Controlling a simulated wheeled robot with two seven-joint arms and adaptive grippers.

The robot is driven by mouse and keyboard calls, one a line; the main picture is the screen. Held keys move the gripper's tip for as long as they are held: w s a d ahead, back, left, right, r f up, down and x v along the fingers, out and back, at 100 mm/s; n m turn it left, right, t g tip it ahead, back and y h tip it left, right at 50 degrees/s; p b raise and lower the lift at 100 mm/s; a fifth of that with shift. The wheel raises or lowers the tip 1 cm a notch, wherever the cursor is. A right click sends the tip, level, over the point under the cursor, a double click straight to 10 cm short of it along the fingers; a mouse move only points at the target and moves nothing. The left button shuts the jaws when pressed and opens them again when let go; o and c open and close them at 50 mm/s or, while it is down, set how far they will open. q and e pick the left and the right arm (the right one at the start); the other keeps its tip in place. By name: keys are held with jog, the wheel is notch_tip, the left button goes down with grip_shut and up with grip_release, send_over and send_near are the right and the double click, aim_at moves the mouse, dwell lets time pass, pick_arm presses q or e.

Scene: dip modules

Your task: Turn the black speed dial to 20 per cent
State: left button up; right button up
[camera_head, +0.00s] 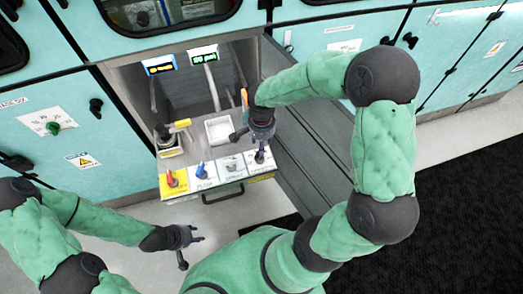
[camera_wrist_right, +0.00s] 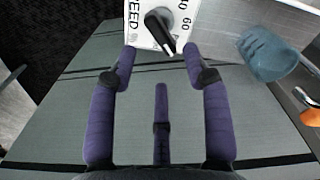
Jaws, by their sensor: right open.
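The black speed dial (camera_wrist_right: 160,28) sits on a white plate marked SPEED at the top of the right wrist view. The numbers 40 and 60 show beside it; the exact setting cannot be told. My right gripper (camera_wrist_right: 160,58) is open, its purple fingers spread just short of the dial, with nothing between them. In the head view my right gripper (camera_head: 257,150) points down over the right end of the control panel and partly hides that end. My left gripper (camera_head: 192,251) is open and empty, low in front of the panel and apart from it.
The panel also carries a red knob (camera_head: 173,180), a blue knob (camera_head: 203,172) and a grey knob (camera_head: 231,164). Behind them is a white tray (camera_head: 219,131). A blue cup-like thing (camera_wrist_right: 268,55) and an orange part (camera_wrist_right: 309,117) show at the right in the wrist view.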

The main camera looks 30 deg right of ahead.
notch_tip(320, 180, down, 5)
jog(key=shift+f+b, duration=0.1)
jog(key=shift+b, duration=0.7)
grip_shut()
